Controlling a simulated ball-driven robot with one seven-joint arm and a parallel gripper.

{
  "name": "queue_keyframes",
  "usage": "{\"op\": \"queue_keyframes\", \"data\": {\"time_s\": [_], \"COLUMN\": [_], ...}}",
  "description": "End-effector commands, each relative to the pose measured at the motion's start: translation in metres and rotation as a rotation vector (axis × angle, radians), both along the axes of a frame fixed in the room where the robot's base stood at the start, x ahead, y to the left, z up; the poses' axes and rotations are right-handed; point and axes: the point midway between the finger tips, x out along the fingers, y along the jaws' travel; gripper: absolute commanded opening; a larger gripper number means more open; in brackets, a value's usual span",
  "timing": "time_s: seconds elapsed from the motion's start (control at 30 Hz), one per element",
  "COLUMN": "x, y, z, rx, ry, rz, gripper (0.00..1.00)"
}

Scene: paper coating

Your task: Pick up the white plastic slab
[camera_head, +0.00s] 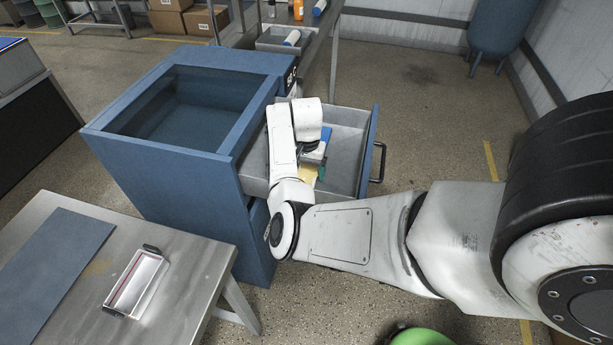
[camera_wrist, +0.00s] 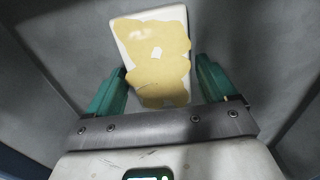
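The white plastic slab (camera_wrist: 176,14) lies on the grey drawer floor in the wrist view. Most of its top is covered by a patchy yellow coating, with white showing at the far edge, the sides and a small spot in the middle. My gripper (camera_wrist: 161,66) is open, with one green finger on each side of the slab's near part. Gaps show between the fingers and the slab. In the head view my arm reaches into the open drawer (camera_head: 346,118), and a yellow patch of the slab (camera_head: 308,174) shows beside the gripper. My arm hides the rest.
The drawer walls surround my gripper. The blue cabinet (camera_head: 262,62) stands left of the drawer. A metal table (camera_head: 190,262) at lower left bears a shallow white tray (camera_head: 137,283) and a blue-grey sheet (camera_head: 45,262). Open floor lies right of the drawer.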

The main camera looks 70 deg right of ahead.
Motion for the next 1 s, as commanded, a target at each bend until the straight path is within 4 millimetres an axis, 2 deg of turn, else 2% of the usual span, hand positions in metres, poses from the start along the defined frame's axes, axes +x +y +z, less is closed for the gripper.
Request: {"op": "queue_keyframes", "data": {"time_s": [0.07,0.5,0.83,1.0], "x": [0.000,0.000,0.000,0.001], "y": [0.000,0.000,0.000,-0.001], "z": [0.000,0.000,0.003,0.016], "rx": [0.000,0.000,-0.001,-0.004], "ry": [0.000,0.000,-0.001,-0.002], "rz": [0.000,0.000,0.000,-0.001], "gripper": [0.77,0.35,0.34,0.34]}}
